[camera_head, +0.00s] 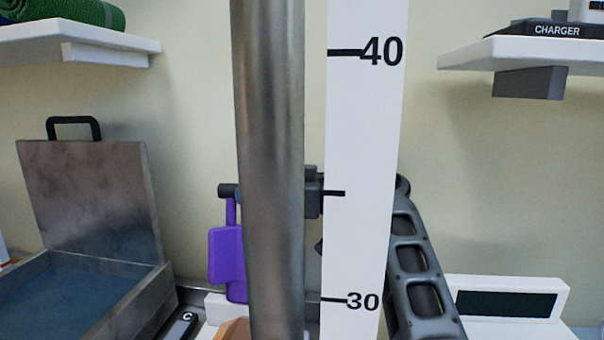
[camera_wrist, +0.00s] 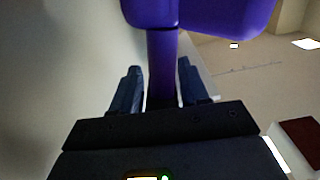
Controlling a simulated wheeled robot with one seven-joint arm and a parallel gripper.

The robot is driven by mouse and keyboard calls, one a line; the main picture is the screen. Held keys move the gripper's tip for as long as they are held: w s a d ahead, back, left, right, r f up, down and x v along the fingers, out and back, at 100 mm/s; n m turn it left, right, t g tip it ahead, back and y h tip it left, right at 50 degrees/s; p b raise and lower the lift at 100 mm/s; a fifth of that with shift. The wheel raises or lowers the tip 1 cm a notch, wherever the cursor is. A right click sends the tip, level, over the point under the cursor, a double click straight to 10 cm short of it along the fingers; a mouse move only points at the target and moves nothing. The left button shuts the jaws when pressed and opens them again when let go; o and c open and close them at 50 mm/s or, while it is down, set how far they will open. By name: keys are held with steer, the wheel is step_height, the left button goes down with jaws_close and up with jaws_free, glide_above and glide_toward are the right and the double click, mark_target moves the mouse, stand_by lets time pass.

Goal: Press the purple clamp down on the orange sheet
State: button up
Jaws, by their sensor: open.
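The purple clamp (camera_head: 226,254) shows left of a steel pole in the head view, with an upright stem above a broader block. In the wrist view, the purple clamp (camera_wrist: 215,14) fills the top, and its stem runs down between my fingers. My gripper (camera_wrist: 160,68) is open, one finger on each side of the stem; I cannot tell if either touches. In the head view, my gripper (camera_head: 228,191) is at the stem's top, mostly hidden behind the pole. An orange-brown piece (camera_head: 235,330), possibly the orange sheet, is barely visible below the clamp.
The steel pole (camera_head: 270,120) and a white scale strip (camera_head: 365,130) block the middle of the head view. An open metal box (camera_head: 90,195) stands left. A white unit with a dark display (camera_head: 507,304) is right. Shelves (camera_head: 100,47) are on the wall.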

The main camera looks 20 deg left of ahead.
steer(key=b+v, duration=0.1)
steer(key=v, duration=0.6)
steer(key=shift+s, duration=0.15)
